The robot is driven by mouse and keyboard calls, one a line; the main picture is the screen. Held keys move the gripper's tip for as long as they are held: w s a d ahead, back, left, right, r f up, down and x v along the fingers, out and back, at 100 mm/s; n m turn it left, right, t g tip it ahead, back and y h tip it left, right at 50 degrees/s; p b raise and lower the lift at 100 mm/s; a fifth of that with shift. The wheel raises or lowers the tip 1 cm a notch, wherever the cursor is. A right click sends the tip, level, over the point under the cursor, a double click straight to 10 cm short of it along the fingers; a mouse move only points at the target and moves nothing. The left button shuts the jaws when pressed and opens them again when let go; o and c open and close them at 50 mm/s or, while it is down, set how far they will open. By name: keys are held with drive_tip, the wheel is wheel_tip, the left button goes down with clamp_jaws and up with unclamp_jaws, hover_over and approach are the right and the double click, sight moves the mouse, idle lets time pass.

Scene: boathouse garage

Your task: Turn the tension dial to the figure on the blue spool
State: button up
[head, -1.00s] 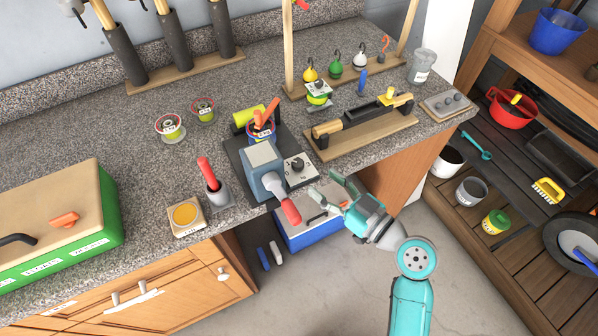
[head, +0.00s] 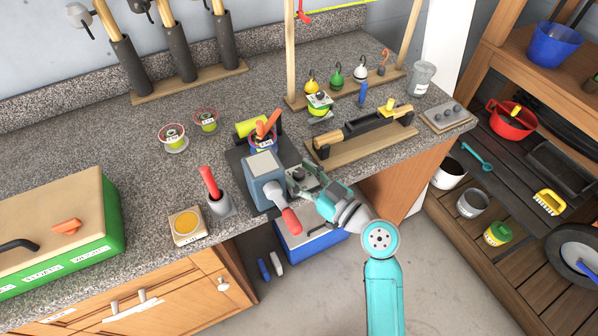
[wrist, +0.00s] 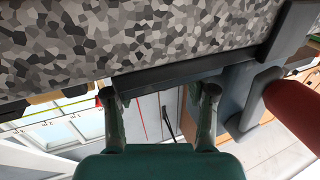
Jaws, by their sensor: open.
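The spool with a blue rim (head: 263,143) sits at the back of the grey line winder (head: 263,167) on the worktop; its label is too small to read. The tension dial's plate (head: 312,171) is on the right of the winder body, now largely hidden by my gripper. My gripper (head: 300,179) is open and empty at the dial, its fingers reaching over the worktop's front edge. I cannot tell whether it touches the dial. In the wrist view the open fingers (wrist: 159,108) straddle a dark base edge (wrist: 190,72); the dial's figures are not readable.
The winder's red crank handle (head: 291,221) sticks out beside my gripper at the left. A wooden stand with a black bar (head: 370,133) lies to the right. Two other spools (head: 173,136) and a cup with a red handle (head: 221,203) stand left.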

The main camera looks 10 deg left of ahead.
drive_tip(key=shift+w+a, duration=0.25)
drive_tip(key=shift+a, duration=0.05)
clamp_jaws()
drive_tip(key=shift+s+a+m+t+h, duration=0.1)
drive_tip(key=shift+m+t+h, duration=0.5)
drive_tip(key=shift+t, duration=0.1)
drive_tip(key=shift+f+m+t+h, duration=0.2)
drive_tip(key=shift+m+t+h, duration=0.9)
drive_tip(key=shift+h, duration=0.3)
drive_tip(key=shift+m+t+h, duration=0.3)
drive_tip(key=shift+h, duration=0.1)
drive_tip(key=shift+m+t+h, duration=0.4)
drive_tip(key=shift+r, duration=0.1)
